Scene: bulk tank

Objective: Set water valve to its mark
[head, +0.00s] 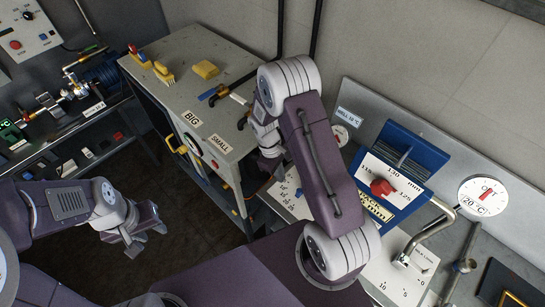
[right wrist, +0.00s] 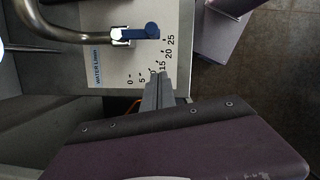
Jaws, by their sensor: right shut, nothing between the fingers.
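The water valve's blue lever (right wrist: 138,33) shows in the right wrist view, on the end of a bent metal pipe (right wrist: 60,32). It lies roughly sideways, its free end pointing right, near or just past the 25 end of the scale. The white scale plate (right wrist: 115,62) reads WATER L/MIN, 0 to 25. I cannot make out a set mark on it. My right gripper (right wrist: 158,84) is shut and empty, its tips by the 10 and 15, apart from the lever. My left gripper (head: 147,240) is open and empty.
A grey cabinet (head: 205,50) with brushes and a yellow sponge (head: 206,69) stands behind. To the right are a blue box with a red knob (head: 382,187), a round 20 °C dial (head: 483,196) and a milk scale plate (head: 405,282). Floor is free near my left gripper.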

